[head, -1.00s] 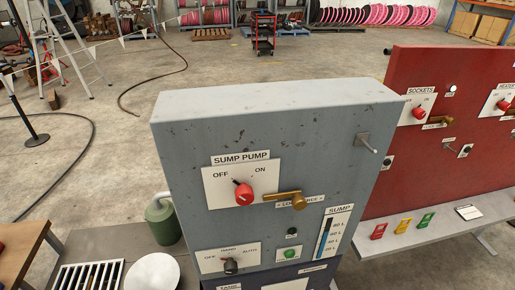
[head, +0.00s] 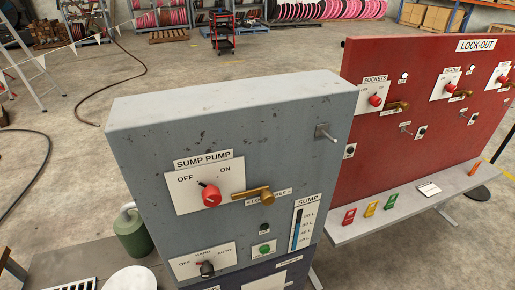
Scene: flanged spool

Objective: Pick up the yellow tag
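A yellow tag (head: 371,208) lies on the grey shelf (head: 400,212) at the foot of the red lock-out board. It is between a red tag (head: 349,216) on its left and a green tag (head: 391,201) on its right. All three lie apart from one another. Neither of my grippers shows in the head view.
The grey sump pump cabinet (head: 230,130), with a red switch and a brass lever, stands close in front, left of the shelf. The red board (head: 425,100) rises behind the shelf. A white card (head: 429,189) lies right of the tags. Concrete floor is open behind.

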